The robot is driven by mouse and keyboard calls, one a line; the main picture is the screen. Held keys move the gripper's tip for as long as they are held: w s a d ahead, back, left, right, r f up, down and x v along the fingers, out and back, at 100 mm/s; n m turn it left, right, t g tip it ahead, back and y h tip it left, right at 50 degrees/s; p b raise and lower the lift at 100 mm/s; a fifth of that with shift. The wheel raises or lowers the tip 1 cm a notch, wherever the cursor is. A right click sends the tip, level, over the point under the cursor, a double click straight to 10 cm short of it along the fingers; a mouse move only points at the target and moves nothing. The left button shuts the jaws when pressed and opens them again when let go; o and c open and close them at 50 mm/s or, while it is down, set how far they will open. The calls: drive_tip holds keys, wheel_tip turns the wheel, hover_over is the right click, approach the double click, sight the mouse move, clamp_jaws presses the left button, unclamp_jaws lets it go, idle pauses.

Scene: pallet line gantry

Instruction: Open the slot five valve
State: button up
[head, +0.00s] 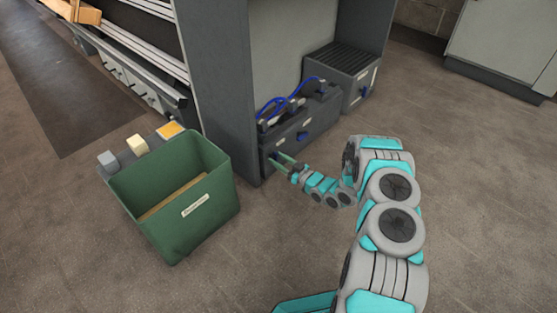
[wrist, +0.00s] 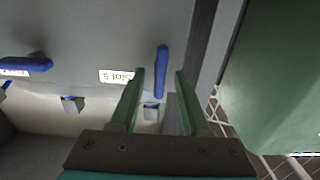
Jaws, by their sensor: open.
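The valve box (head: 318,125) is a dark grey unit with blue hoses, low inside the gantry. In the wrist view the slot five valve handle (wrist: 161,72) is a slim blue bar, upright in the picture, beside a white label (wrist: 116,76) reading "Slot 5". My gripper (head: 282,158) reaches the left end of the box front. In the wrist view my gripper (wrist: 160,74) is open, its green fingers either side of the blue handle in the picture. I cannot tell whether the fingertips touch it or how deep they reach.
Another blue handle (wrist: 25,65) lies crosswise at the left in the wrist view. A green bin (head: 190,205) stands close left of my gripper. A grey post (head: 228,100) rises beside the box. A ribbed grey unit (head: 345,70) stands behind. The floor at right is clear.

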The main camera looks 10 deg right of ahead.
clamp_jaws()
idle(0.4)
drive_tip(key=shift+m, duration=0.4)
drive_tip(key=m, duration=0.5)
drive_tip(key=m+p, duration=0.1)
drive_tip(key=m, duration=1.1)
drive_tip(key=shift+w+d+f+p, duration=0.25)
drive_tip(key=shift+d+p, duration=0.05)
idle(0.4)
